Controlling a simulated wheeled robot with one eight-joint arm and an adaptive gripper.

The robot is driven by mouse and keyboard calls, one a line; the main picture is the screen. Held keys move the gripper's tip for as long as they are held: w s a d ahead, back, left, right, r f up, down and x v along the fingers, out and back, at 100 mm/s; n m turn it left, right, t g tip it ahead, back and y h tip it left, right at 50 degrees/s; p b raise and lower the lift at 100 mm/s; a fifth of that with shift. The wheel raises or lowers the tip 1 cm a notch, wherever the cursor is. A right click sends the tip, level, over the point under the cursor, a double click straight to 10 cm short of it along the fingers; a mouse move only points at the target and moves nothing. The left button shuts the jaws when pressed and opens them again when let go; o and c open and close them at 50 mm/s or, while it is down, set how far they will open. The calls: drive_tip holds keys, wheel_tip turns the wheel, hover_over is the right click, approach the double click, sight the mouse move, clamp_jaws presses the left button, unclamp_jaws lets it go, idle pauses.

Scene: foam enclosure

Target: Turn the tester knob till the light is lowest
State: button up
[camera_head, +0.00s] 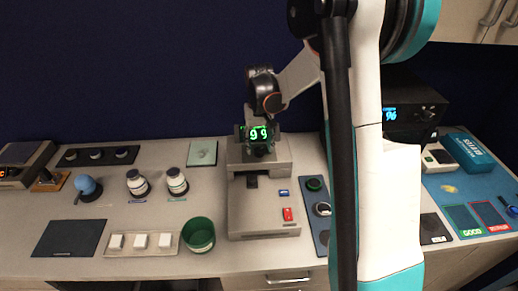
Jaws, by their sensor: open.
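A grey tester-like machine (264,207) stands at the middle of the bench, with a green lit display (258,132) that seems to read 99. A red switch (287,214) and a small blue part sit on its front. My gripper (258,151) is at the machine's upper part, below my dark wrist; its fingers are small and dark, and contact with anything cannot be made out. A blue-grey strip right of the machine carries a green-ringed button (314,184) and a round dark knob (322,209). Which knob is the tester's is not clear. My arm hides part of the strip's surroundings.
A black box with a blue display (398,105) and a blue mat (438,184) are right.

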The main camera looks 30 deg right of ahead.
drive_tip(key=shift+f, duration=0.95)
drive_tip(key=c, duration=1.1)
drive_tip(key=shift+n, duration=0.4)
drive_tip(key=n+b, duration=0.1)
drive_tip(key=n, duration=0.1)
drive_tip(key=shift+n, duration=0.3)
drive_tip(key=shift+n+b, duration=0.55)
drive_tip(key=shift+n, duration=1.55)
